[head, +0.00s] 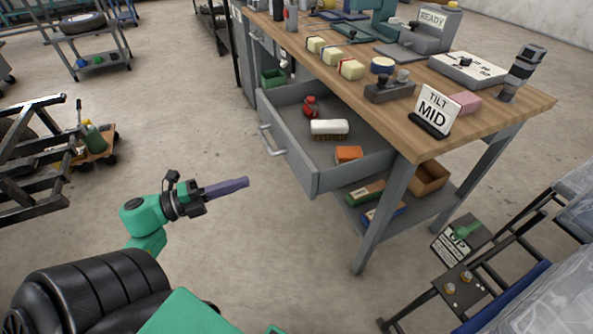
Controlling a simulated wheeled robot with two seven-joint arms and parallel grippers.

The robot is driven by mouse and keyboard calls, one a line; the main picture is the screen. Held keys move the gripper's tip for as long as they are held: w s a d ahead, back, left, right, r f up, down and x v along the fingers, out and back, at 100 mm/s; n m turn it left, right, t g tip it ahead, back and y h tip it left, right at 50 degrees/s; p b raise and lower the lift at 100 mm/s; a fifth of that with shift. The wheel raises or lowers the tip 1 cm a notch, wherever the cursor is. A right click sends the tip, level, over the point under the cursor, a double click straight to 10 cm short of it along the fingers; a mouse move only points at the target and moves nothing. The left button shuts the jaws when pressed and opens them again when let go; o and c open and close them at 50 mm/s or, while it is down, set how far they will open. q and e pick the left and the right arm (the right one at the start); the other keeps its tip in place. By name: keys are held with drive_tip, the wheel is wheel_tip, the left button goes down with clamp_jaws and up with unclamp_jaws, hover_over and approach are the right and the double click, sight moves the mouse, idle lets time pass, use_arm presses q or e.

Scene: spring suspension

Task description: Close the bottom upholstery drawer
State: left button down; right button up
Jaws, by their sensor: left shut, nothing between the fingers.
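An open grey drawer (314,183) sticks out to the left from under the wooden workbench (460,118). It holds a white-topped brush (330,128), a red item (311,107) and an orange box (348,154). Its handle (271,141) is on the left-facing front panel. Another handle (256,38) shows farther back. I cannot tell whether this drawer is the bottom one. My left gripper (246,182) is shut and empty, its purple fingers pointing right. It is left of and in front of the drawer front, apart from it. My right gripper does not show.
A lower shelf (420,208) under the bench holds several boxes. A bench leg (385,220) stands right of the drawer. A black-framed rack (470,270) is at the lower right. A small cart (92,140) is at the left. The floor left of the drawer is clear.

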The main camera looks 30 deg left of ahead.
sight(296, 165)
use_arm(q)
drive_tip(key=x, duration=1.1)
drive_tip(key=shift+w+d+f, duration=0.1)
drive_tip(key=shift+w+d, duration=0.05)
drive_tip(key=shift+w, duration=0.25)
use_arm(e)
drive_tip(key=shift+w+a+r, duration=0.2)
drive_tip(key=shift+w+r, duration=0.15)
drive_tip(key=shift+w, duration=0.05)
use_arm(q)
drive_tip(key=shift+w+d, duration=0.1)
